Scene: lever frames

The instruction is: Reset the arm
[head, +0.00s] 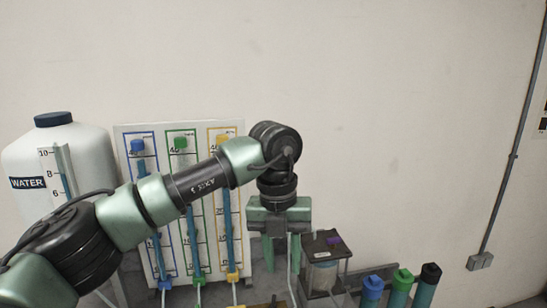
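My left arm comes in from the lower left and reaches across the middle of the head view. Its gripper (281,252) points down, to the right of the white gauge panel. Its two green fingers are apart with a gap between them, and I see nothing held in it. The fingertips are low, close to the left side of a small dark-framed device (322,275); I cannot tell whether they touch anything. My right arm and gripper are not in view.
The white panel (122,133) carries blue, green and yellow gauge columns, partly behind my arm. A white water tank (85,150) with a dark cap stands at the left. Blue-, green- and black-capped cylinders (399,292) stand at lower right. The upper space before the wall is clear.

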